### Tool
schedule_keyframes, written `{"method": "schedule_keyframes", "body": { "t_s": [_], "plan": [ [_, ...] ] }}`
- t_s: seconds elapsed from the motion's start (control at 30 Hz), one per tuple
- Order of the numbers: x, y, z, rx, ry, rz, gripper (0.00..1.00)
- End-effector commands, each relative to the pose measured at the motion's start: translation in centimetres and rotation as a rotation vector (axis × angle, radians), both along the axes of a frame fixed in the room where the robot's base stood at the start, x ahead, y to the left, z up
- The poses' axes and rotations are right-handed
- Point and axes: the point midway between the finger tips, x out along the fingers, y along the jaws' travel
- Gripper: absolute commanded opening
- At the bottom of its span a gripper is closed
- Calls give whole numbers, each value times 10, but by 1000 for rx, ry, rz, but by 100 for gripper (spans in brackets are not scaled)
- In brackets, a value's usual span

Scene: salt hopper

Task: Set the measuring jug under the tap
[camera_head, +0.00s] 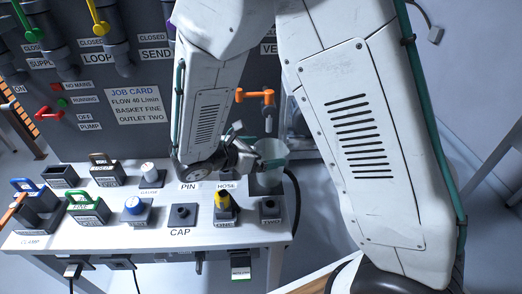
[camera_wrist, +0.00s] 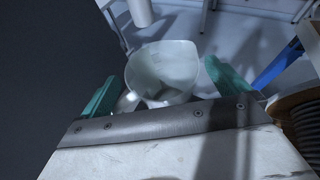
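The measuring jug (camera_head: 270,182) is a pale, see-through cup at the right end of the white bench in the head view. In the wrist view the jug (camera_wrist: 163,70) lies between my gripper's two green fingers, with a narrow gap showing on each side. My gripper (camera_head: 262,160) reaches in from the left, open around the jug. The tap has an orange handle (camera_head: 255,95), and its grey spout (camera_head: 268,124) appears just above the jug's rim in the picture. My gripper and the block in front partly hide the jug, so I cannot tell whether its base touches the bench.
A block with a dark socket marked TWO (camera_head: 270,211) stands in front of the jug, and a yellow-topped block (camera_head: 224,203) is to its left. A black hose (camera_head: 294,190) curves down at the right. The grey panel (camera_head: 140,75) rises behind the bench.

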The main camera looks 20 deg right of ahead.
Motion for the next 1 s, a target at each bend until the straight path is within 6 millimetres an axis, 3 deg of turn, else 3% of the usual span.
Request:
{"method": "schedule_keyframes", "body": {
  "t_s": [0.23, 0.7, 1.0],
  "plan": [
    [-2, 12, 9, -1, -1, 4, 100],
    [-24, 95, 45, 0, 0, 6, 100],
    [-28, 109, 51, 0, 1, 3, 100]
  ]
}}
